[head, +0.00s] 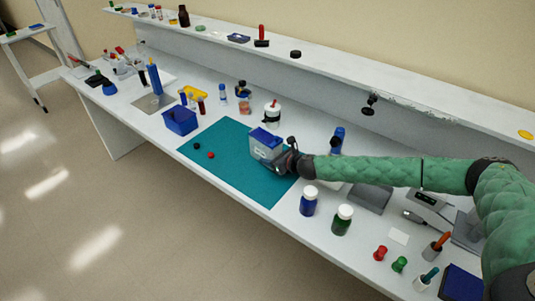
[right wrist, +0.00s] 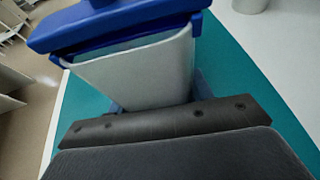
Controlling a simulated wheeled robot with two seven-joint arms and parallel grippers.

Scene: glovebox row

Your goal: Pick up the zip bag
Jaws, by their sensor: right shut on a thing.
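My right gripper (head: 285,160) is over the teal mat, reaching in from the right. It is shut on a white box-like container with a blue lid (head: 264,147). In the right wrist view, the container's pale wall (right wrist: 140,72) and its blue lid (right wrist: 115,22) stand just beyond the dark finger bar (right wrist: 170,124). I cannot tell whether the container rests on the mat or is held a little above it. I cannot make out anything that is clearly a zip bag. My left gripper is not in view.
The teal mat (head: 222,160) has a small black piece (head: 196,146) and a red piece (head: 211,155) on its left. A blue bin (head: 180,121) stands beyond it. Blue (head: 309,201) and green (head: 342,220) bottles stand near the front edge, below my arm.

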